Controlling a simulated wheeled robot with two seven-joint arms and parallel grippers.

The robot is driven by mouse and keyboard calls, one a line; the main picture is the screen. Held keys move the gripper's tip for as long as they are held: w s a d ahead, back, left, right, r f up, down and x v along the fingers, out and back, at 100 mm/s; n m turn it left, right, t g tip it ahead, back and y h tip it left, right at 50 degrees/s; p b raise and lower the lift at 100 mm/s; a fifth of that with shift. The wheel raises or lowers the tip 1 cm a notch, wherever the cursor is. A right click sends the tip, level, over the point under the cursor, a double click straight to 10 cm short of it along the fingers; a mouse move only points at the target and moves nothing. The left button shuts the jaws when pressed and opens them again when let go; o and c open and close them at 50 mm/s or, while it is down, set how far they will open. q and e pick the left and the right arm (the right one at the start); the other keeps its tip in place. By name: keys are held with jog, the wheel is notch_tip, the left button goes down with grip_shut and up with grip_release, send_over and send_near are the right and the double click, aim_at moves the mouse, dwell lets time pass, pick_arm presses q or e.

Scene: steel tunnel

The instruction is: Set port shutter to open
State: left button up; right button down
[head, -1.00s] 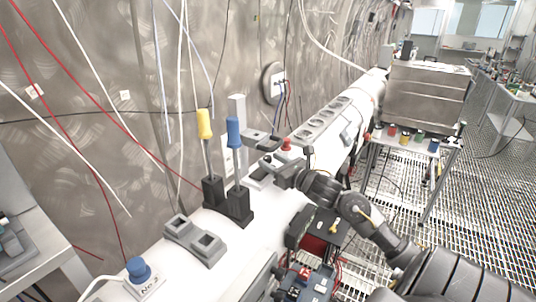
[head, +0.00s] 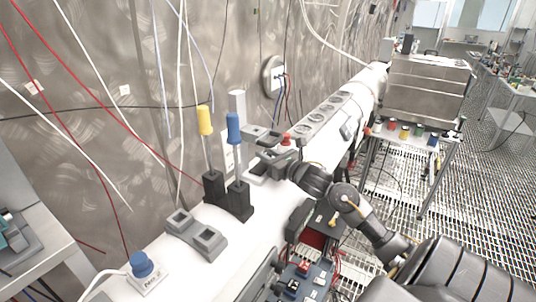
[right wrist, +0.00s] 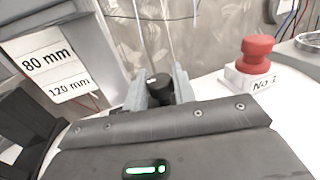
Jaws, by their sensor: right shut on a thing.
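My right gripper (head: 264,166) reaches in from the right over the white tube, beside a grey fixture. In the right wrist view my right gripper (right wrist: 158,92) is shut on a small black knob (right wrist: 159,84), held between its two grey fingertips. I take the knob to be the port shutter's handle. The gripper covers most of the mount under it in the head view, so the shutter's position is not clear. My left gripper is not in view.
A red button (right wrist: 255,57) marked No 1 is close to the right of the gripper. Yellow-handled (head: 205,121) and blue-handled (head: 234,128) tools stand in black holders to the left. A blue button (head: 141,264) is at the near end.

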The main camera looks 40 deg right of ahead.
jog(key=d+b, duration=0.1)
jog(key=d, duration=0.1)
jog(key=w+d+b, duration=0.1)
jog(key=shift+d+f+b, duration=0.15)
jog(key=shift+d+b, duration=0.2)
jog(key=shift+b, duration=0.05)
jog(key=shift+w+d, duration=0.1)
jog(key=shift+d, duration=0.2)
jog(key=shift+a+r, duration=0.1)
jog(key=shift+r, duration=0.2)
jog(key=c, duration=1.5)
grip_release()
jog(key=o, duration=0.3)
jog(key=shift+d+f, duration=0.15)
jog(key=shift+d, duration=0.1)
jog(key=shift+a, duration=0.15)
